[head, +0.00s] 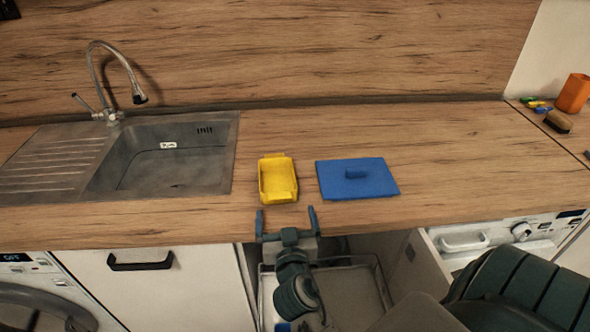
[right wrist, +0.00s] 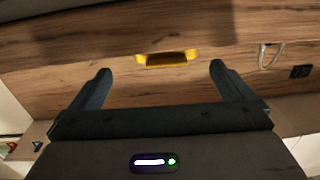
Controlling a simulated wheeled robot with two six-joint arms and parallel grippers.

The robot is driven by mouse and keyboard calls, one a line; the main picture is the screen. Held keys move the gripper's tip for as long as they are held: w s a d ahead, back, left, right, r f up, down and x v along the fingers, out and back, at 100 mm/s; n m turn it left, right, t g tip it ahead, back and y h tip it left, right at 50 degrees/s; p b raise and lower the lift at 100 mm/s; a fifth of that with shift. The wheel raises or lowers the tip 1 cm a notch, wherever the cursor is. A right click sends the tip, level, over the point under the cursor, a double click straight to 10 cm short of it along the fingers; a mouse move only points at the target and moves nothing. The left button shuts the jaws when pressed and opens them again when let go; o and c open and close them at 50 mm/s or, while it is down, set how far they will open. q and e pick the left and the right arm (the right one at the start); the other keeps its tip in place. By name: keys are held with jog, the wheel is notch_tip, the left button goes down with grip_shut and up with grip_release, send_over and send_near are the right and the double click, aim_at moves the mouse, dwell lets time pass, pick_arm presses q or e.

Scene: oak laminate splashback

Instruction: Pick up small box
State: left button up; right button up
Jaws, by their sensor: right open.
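The small box is a yellow open-topped tray-like box (head: 278,180) standing on the wooden countertop, just right of the sink. In the right wrist view the yellow box (right wrist: 167,59) shows ahead, between the two fingers. My right gripper (head: 286,214) is open and empty, at the counter's front edge, just in front of the yellow box and apart from it. It also shows in the right wrist view (right wrist: 160,72), fingers spread wide. My left gripper is in neither view.
A blue lid-like slab with a handle (head: 358,178) lies close right of the box. A steel sink (head: 172,160) with a tap (head: 115,80) is on the left. An open drawer (head: 350,262) is under my right gripper. An orange cup (head: 573,93) stands far right.

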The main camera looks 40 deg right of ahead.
aim_at(279, 193)
jog(key=w, duration=0.1)
jog(key=w+p, duration=0.1)
jog(key=w, duration=0.2)
jog(key=shift+d+r+p, duration=0.3)
jog(key=shift+d+r, duration=0.1)
jog(key=p+x, duration=0.2)
jog(key=x, duration=0.1)
jog(key=shift+d+r, duration=0.25)
jog(key=shift+r, duration=0.1)
jog(key=shift+f+p+x, duration=0.2)
jog(key=shift+p+x, duration=0.35)
jog(key=shift+x, duration=0.6)
jog(key=shift+w+d+f, duration=0.15)
jog(key=shift+w+f, duration=0.05)
jog(key=shift+w, duration=0.05)
jog(key=shift+s, duration=0.1)
jog(key=shift+c, duration=0.7)
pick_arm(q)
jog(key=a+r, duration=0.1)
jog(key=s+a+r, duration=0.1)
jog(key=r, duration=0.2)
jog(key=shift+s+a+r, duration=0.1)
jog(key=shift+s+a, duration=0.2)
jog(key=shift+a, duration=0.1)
pick_arm(e)
jog(key=c, duration=0.7)
